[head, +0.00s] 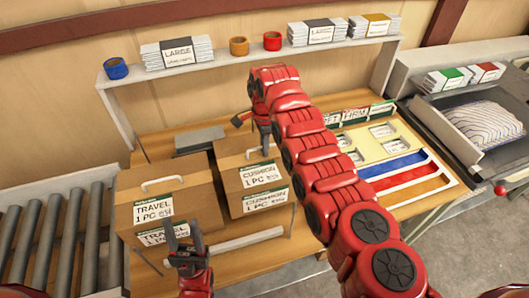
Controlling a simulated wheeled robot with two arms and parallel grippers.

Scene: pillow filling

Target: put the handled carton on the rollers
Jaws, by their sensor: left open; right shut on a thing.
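A brown travel carton (190,200) with a white top handle (162,183) stands at the table's left end. A brown cushion carton (228,170) stands beside it on the right; a bit of its white handle (251,153) shows. My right gripper (265,148) points down at the top of the cushion carton and is shut on its handle, partly hidden. I cannot tell whether this carton is lifted. My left gripper (184,240) is open and empty in front of the travel carton's lower label. The rollers (40,235) lie left of the table.
A white shelf (220,72) with tape rolls and paper stacks spans the back. My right arm crosses the middle and hides part of the table. A tray with blue, red and orange strips (400,180) lies on the right. A striped pillow (485,122) lies far right.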

